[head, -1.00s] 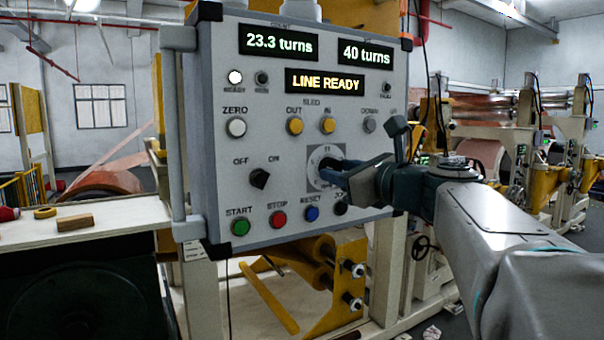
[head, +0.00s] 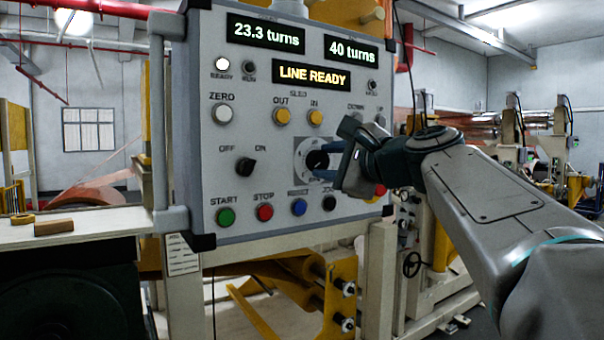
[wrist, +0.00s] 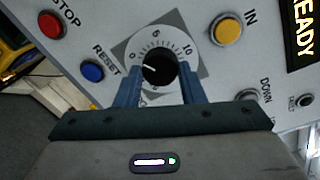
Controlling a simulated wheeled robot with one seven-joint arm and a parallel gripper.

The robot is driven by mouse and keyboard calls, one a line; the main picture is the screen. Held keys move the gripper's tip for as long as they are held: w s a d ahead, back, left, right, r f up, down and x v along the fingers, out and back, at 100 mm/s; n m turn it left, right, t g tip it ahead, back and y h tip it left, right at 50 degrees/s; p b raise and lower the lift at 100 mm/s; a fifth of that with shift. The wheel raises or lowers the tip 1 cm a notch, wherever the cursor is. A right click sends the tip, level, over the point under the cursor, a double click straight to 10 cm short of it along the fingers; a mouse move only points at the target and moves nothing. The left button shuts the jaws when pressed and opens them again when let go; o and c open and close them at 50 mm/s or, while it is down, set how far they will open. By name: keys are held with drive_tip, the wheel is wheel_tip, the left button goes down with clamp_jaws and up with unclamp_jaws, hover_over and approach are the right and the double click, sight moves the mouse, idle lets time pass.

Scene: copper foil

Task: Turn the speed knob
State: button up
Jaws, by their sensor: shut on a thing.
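The speed knob (wrist: 159,68) is a round black knob with a white pointer line, on a numbered dial (wrist: 152,48) on the grey control panel (head: 205,170). In the wrist view its pointer aims left, toward the low numbers near 0. My gripper (wrist: 160,84) has its two blue fingers on either side of the knob, shut on it. In the head view my gripper (head: 328,160) reaches the dial from the right, and the knob (head: 317,160) shows partly beside the fingers.
Near the knob are the START (head: 226,217), STOP (head: 264,212) and RESET (head: 299,207) buttons, the OFF/ON switch (head: 245,166) and the IN button (head: 315,118). The displays read 23.3 turns, 40 turns and LINE READY. A bench (head: 90,226) stands left.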

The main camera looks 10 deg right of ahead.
drive_tip(key=shift+f+n+b, duration=0.1)
drive_tip(key=shift+n+b, duration=0.6)
drive_tip(key=shift+n, duration=0.6)
drive_tip(key=o, duration=1)
drive_tip(key=v, duration=0.7)
drive_tip(key=b+v, duration=0.1)
drive_tip(key=v, duration=0.6)
drive_tip(key=shift+a+r, duration=0.2)
